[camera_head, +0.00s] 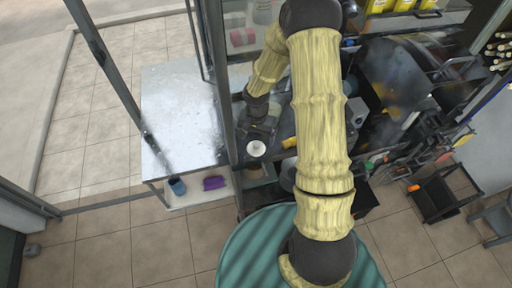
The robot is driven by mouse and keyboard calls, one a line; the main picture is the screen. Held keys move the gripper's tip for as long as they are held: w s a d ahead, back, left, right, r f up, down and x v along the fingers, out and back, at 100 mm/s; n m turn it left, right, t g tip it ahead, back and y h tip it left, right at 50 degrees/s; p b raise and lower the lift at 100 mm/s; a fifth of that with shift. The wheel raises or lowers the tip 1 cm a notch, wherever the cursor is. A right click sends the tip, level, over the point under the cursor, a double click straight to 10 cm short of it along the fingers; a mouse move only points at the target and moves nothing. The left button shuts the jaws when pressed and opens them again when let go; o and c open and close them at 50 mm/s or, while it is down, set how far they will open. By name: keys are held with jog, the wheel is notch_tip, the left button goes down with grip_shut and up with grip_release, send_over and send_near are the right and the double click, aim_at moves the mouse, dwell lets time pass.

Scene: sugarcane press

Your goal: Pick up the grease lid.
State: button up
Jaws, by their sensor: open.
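A small white round lid (256,148) with a darker spot in its middle, which looks like the grease lid, is at the front edge of the dark counter, left of my arm. A container appears just below it in the picture, and I cannot tell whether the lid rests on it. My gripper (260,132) is dark and points down right by the lid, at its upper side in the picture. It is open, and nothing shows held between its fingers. The fingertips are small and partly lost against the dark counter, so contact with the lid cannot be told.
A shiny metal table (182,105) stands to the left, with a blue cup (177,187) and a purple item (214,183) low at its front. A yellow object (289,142) lies right of the lid. Dark machinery (395,75) crowds the right. A black cart (445,195) stands on the tiled floor.

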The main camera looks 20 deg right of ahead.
aim_at(256, 145)
notch_tip(256, 145, down, 4)
jog(key=shift+w+a+r+p, duration=0.1)
jog(key=shift+a+r+p, duration=0.1)
jog(key=shift+p, duration=0.7)
jog(key=shift+d+f, duration=0.25)
jog(key=shift+f, duration=0.35)
jog(key=shift+a, duration=0.2)
jog(key=shift+d, duration=0.1)
jog(key=c, duration=1.1)
